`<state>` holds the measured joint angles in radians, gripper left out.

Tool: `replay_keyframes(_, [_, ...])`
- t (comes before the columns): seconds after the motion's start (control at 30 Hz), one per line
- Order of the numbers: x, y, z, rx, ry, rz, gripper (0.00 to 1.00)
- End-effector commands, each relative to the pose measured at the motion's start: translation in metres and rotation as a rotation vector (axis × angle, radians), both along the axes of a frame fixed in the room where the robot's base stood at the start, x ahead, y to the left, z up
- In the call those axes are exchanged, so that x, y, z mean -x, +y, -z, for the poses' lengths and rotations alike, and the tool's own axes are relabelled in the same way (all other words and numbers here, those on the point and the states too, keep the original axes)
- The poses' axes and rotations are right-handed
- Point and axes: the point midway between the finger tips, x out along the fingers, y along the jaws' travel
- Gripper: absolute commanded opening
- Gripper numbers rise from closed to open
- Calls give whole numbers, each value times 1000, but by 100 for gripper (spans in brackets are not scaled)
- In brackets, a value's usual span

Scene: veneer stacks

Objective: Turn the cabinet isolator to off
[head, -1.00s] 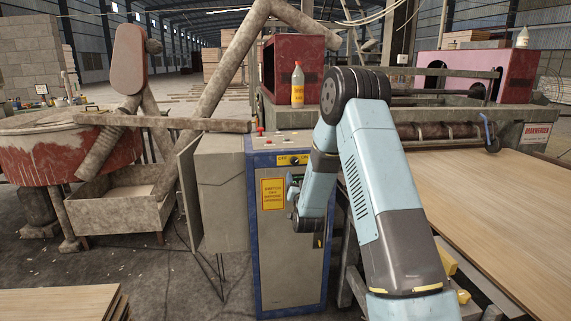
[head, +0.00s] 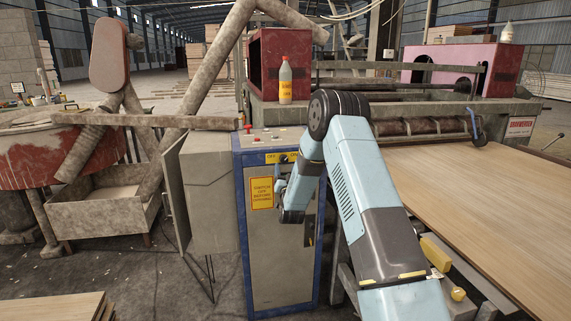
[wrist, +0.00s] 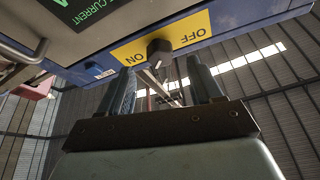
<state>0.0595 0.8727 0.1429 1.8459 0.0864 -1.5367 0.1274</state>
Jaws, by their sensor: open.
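The grey cabinet (head: 277,270) with blue edges stands in the middle of the head view. Its isolator (head: 283,158) is a dark knob on a yellow strip near the top front, partly beside my arm. The wrist view, turned over, shows the isolator (wrist: 159,52) close up, with ON on its left and OFF on its right. Its exact pointing is hard to tell. My gripper (wrist: 163,82) is open, its two dark fingers apart on either side below the knob in the picture, holding nothing. In the head view my gripper (head: 281,185) is small against the cabinet front.
A red button (head: 248,128) and a bottle (head: 285,80) stand above the cabinet front. An open grey door (head: 178,195) is at its left. A roller machine with a veneer sheet (head: 480,190) lies right. A yellow warning label (head: 262,193) is below the isolator.

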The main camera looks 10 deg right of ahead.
Motion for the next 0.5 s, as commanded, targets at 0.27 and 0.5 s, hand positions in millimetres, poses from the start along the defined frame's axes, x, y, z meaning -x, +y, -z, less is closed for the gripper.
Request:
replay_keyframes(0.27, [-36,-4,-15,1,-1,1,65])
replay_keyframes(0.5, [-48,-5,-19,1,0,0,65])
